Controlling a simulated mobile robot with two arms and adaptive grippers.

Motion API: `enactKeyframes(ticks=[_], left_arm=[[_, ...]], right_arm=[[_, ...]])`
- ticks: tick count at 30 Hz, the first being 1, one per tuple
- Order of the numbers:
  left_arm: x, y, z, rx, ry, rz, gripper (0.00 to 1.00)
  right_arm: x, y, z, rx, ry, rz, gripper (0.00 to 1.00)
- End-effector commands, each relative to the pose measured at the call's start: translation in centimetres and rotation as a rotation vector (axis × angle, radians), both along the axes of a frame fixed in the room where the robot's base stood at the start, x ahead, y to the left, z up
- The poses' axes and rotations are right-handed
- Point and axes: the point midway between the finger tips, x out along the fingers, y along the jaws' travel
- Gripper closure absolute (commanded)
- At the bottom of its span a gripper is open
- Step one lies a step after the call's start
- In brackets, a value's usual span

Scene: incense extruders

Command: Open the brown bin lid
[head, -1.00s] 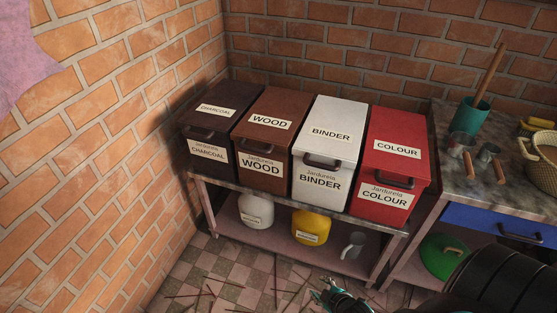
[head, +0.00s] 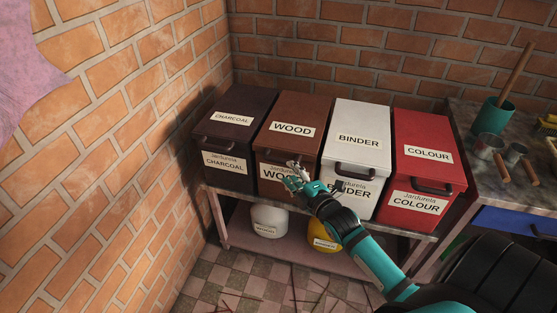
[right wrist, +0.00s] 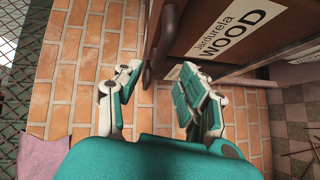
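The brown bin, labelled WOOD, stands second from left in the row, with its lid (head: 300,113) shut. Its dark handle (head: 276,158) is at the lid's front edge, partly covered by my right gripper (head: 292,176). That gripper is open in front of the bin, over its front label. In the right wrist view, the gripper's fingers (right wrist: 160,93) are spread apart. The dark handle (right wrist: 165,40) shows ahead, near the gap between them; contact cannot be told. The brown bin's front (right wrist: 205,40) is beside it. My left gripper is not in view.
A dark CHARCOAL bin (head: 245,104) stands close left, and the white BINDER bin (head: 364,118) and red COLOUR bin (head: 425,130) stand right. My right forearm crosses before the white bin. White and yellow containers sit on the lower shelf. A brick wall is behind.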

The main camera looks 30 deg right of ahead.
Motion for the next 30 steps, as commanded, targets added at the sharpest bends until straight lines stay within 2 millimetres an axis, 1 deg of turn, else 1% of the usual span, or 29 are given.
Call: enactKeyframes(ticks=[1, 6, 9, 12, 17, 25, 30], left_arm=[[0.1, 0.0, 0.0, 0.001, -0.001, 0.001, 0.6], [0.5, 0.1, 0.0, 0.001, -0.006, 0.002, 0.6], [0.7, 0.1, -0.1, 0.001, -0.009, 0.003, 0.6], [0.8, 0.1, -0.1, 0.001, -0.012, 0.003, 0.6], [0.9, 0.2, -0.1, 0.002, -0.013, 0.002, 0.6], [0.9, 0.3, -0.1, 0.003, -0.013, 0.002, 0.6], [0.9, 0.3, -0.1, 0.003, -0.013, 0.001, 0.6]], right_arm=[[1.3, -0.2, 0.0, 0.002, -0.003, -0.002, 0.6], [4.7, -0.4, -0.6, 0.002, -0.003, -0.002, 0.6], [6.3, -0.5, -0.9, 0.001, -0.001, 0.0, 0.6], [7.4, -0.5, -1.0, 0.002, -0.002, -0.001, 0.6], [8.2, -0.6, -1.2, 0.001, 0.0, 0.0, 0.6], [8.3, -0.6, -1.2, 0.001, 0.0, 0.0, 0.6], [8.3, -0.6, -1.2, 0.002, 0.0, 0.0, 0.82]])
